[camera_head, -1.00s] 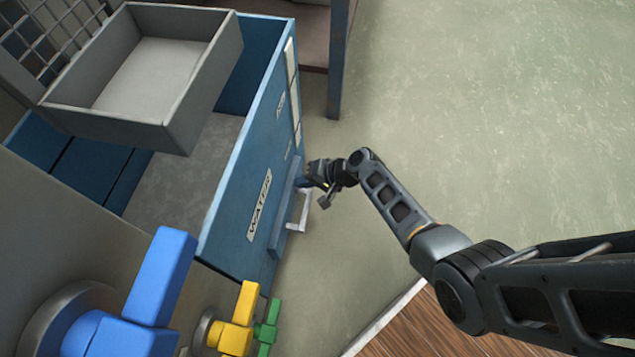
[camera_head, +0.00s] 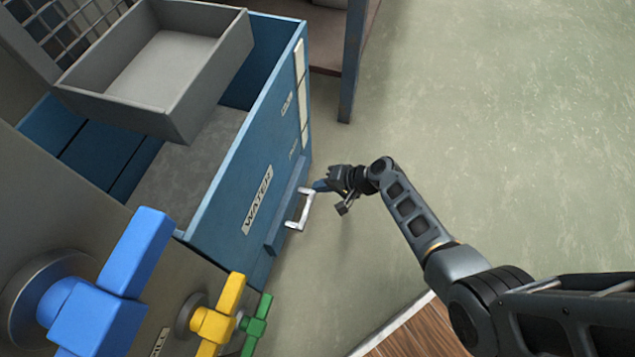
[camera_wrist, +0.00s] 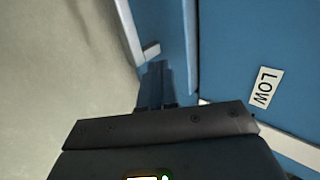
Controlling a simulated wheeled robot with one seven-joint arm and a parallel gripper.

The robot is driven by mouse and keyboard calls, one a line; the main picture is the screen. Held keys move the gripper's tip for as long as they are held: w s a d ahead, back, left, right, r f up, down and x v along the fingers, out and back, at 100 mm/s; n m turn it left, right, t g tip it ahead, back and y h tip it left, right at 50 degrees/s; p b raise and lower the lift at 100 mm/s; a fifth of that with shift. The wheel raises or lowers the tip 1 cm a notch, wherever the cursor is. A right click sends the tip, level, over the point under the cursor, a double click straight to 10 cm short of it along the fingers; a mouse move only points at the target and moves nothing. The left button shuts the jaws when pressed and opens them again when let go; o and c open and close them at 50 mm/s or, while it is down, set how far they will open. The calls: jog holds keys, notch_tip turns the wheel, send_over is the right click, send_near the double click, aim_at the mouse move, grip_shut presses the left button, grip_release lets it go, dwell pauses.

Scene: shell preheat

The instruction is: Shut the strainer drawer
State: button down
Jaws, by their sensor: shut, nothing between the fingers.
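An open blue drawer (camera_head: 225,190) stands at the left in the head view, its front marked WATER. I can read no strainer label, so I cannot tell for certain that it is the strainer drawer. A pale bar handle (camera_head: 300,210) is on its front. My gripper (camera_head: 321,186) is shut and empty, close to the front near the handle's upper end; contact cannot be told. In the wrist view my shut fingers (camera_wrist: 157,82) point at a small pale piece (camera_wrist: 151,51), beside blue panels. One panel (camera_wrist: 240,50) bears a LOW label (camera_wrist: 264,88).
A grey open tray (camera_head: 160,75) sits above the blue drawer. Blue (camera_head: 110,290), yellow (camera_head: 219,318) and green (camera_head: 256,325) valve handles stand in front at lower left. A blue post (camera_head: 352,70) rises at the back. The floor (camera_head: 500,130) at right is clear.

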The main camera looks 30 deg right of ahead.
jog(key=p+v, duration=0.3)
jog(key=v, duration=0.6)
jog(key=shift+p, duration=0.3)
jog(key=shift+d, duration=0.1)
